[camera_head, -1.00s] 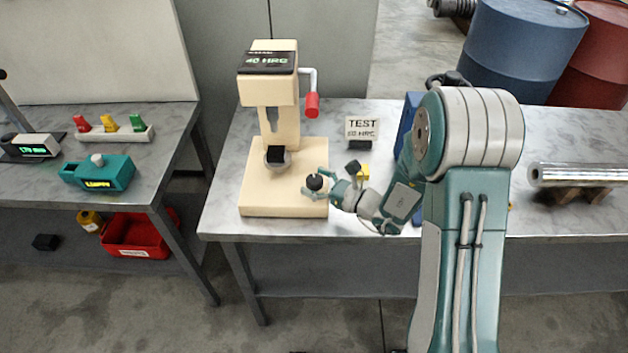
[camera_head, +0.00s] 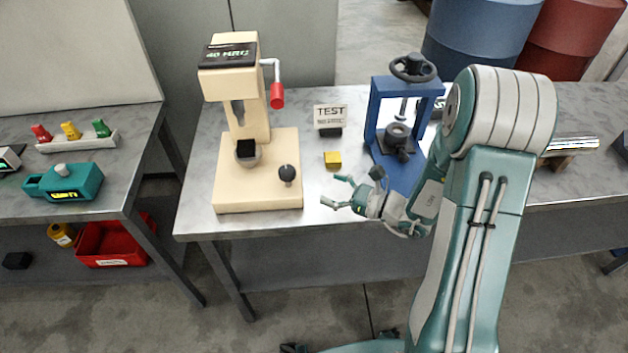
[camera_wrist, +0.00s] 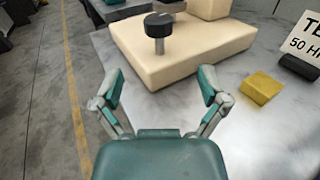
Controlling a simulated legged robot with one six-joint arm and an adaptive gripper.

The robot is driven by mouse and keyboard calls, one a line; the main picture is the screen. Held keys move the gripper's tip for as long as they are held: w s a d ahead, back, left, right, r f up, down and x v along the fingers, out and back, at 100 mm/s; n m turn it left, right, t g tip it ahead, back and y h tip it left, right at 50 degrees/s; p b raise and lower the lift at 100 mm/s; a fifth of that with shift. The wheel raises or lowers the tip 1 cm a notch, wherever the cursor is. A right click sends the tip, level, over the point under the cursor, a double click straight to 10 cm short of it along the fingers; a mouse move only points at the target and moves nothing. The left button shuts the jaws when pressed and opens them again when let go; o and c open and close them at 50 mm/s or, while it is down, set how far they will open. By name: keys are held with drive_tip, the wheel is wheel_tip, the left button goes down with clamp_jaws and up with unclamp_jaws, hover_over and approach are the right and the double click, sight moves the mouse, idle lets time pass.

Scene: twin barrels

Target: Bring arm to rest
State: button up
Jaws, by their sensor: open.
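My gripper (camera_head: 337,192) is open and empty above the front of the middle bench, right of the cream hardness tester (camera_head: 258,185). In the wrist view its two fingers (camera_wrist: 160,95) are spread apart with nothing between them. The tester has a dark display, a red-tipped crank and a black-knobbed post (camera_head: 287,174) on its base; the post also shows in the wrist view (camera_wrist: 159,28). A dark block (camera_head: 246,149) sits on the tester's anvil. My arm is bent on the right side of the head view.
A yellow block (camera_head: 332,159) and a TEST sign (camera_head: 330,117) stand behind my gripper. A blue screw press (camera_head: 402,110) is close to my arm. A metal bar (camera_head: 572,145) lies at right. The left bench (camera_head: 120,187) holds a teal device (camera_head: 65,182). Barrels (camera_head: 480,40) stand behind.

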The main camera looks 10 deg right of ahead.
drive_tip(key=shift+s+d, duration=0.2)
drive_tip(key=shift+d, duration=0.1)
drive_tip(key=s+a+r+n+g+h, duration=0.3)
drive_tip(key=s+r+n+g, duration=0.15)
drive_tip(key=s+n, duration=0.3)
drive_tip(key=s+a+r+n+g+h, duration=0.2)
drive_tip(key=s+r+n+g, duration=0.2)
drive_tip(key=s+n+g, duration=0.3)
drive_tip(key=s+d+r+n+t+h, duration=0.4)
drive_tip(key=d+r+n+t+h, duration=0.3)
drive_tip(key=d+r+n+h, duration=0.1)
drive_tip(key=shift+s+d+n+h, duration=0.3)
drive_tip(key=shift+d+n+h, duration=0.35)
drive_tip(key=shift+n+h, duration=0.4)
drive_tip(key=shift+t, duration=0.25)
